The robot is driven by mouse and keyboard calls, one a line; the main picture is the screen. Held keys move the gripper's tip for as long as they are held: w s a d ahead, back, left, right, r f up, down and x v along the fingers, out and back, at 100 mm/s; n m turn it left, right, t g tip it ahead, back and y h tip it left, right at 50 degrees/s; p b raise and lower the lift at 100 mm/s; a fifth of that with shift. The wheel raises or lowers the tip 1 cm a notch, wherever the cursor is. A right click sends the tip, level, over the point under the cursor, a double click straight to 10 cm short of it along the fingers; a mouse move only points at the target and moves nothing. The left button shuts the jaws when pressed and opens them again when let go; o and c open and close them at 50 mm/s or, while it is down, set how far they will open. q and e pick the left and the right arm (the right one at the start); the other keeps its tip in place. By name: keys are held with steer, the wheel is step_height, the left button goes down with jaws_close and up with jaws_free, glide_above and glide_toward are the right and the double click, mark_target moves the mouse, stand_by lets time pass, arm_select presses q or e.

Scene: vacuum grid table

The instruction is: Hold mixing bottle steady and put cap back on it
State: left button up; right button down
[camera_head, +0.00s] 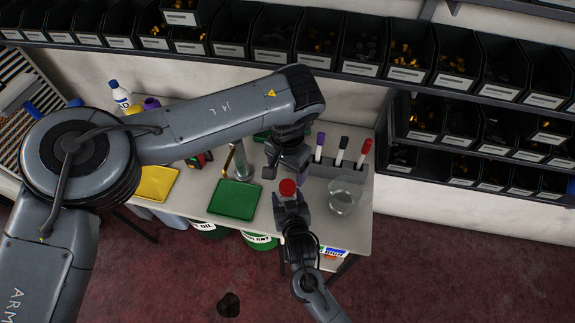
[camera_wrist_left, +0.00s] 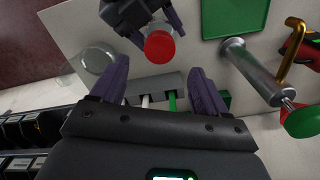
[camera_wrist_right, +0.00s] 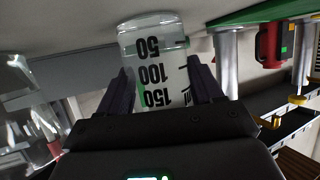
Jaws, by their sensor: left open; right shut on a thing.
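The clear mixing bottle (camera_wrist_right: 152,75), with black volume marks, is between the fingers of my right gripper (camera_wrist_right: 158,88), which is shut on it. In the head view my right gripper (camera_head: 290,203) is at the table's front edge. The red cap (camera_head: 288,187) shows at the top of the bottle; it also shows in the left wrist view (camera_wrist_left: 159,47). I cannot tell whether it is fully seated. My left gripper (camera_head: 287,170) is open and empty, just behind the cap; its two fingers (camera_wrist_left: 158,88) are spread apart from it. The cap is out of the right wrist view.
A glass beaker (camera_head: 346,196) stands right of the bottle. A grey holder with markers (camera_head: 338,168) is behind it. A green tray (camera_head: 235,199) and a metal cylinder (camera_head: 243,165) are on the left. A yellow tray (camera_head: 157,183) lies farther left. Shelves of bins (camera_head: 270,38) line the back.

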mark_target(287, 186)
arm_select(q)
steer(key=shift+f, duration=3.35)
arm_select(e)
steer(key=shift+f, duration=0.1)
